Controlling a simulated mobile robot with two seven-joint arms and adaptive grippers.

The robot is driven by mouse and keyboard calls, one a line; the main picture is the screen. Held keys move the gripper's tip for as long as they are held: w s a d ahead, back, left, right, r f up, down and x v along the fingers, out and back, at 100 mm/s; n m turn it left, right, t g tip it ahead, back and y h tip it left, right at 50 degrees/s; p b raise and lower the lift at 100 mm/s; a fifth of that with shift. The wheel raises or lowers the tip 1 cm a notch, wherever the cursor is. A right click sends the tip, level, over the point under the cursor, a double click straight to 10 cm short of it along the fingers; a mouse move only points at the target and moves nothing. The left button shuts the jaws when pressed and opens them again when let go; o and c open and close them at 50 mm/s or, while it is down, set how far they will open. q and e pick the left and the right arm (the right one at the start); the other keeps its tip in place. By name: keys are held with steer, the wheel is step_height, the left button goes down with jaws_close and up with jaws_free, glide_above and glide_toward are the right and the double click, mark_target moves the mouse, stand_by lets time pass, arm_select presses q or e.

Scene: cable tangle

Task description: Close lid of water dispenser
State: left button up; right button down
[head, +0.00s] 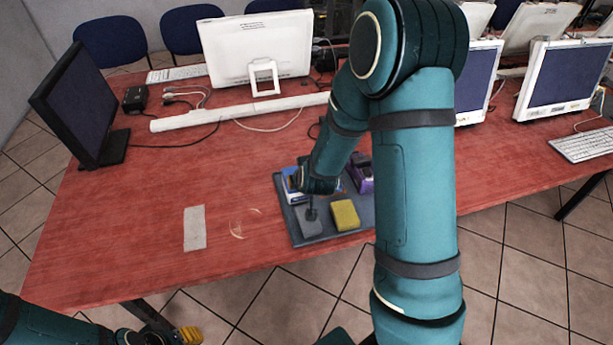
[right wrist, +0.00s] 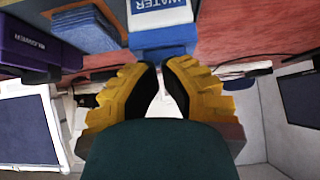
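The water dispenser (head: 296,192) is a small blue and white box at the back left of the grey tray (head: 297,236), partly behind my right arm. In the right wrist view, its white face marked WATER (right wrist: 160,12) and a blue part (right wrist: 163,37) show at the top centre, just beyond my right fingertips. I cannot tell the lid's angle. My right gripper (right wrist: 161,68) has yellow fingers drawn together at the tips, with nothing seen between them. Contact with the dispenser is unclear. My left gripper (head: 187,336) is low at the bottom edge, off the table; its opening is unclear.
The tray also holds a yellow block (head: 345,215), a grey item (head: 310,222) and a purple box (head: 360,175). The red table (head: 120,240) is mostly clear to the left, with a grey strip (head: 194,228). Monitors (head: 258,48) and cables stand behind.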

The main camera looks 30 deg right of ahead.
arm_select(q)
steer(key=shift+r, duration=0.15)
arm_select(e)
steer(key=shift+r, duration=0.1)
stand_by(0.4)
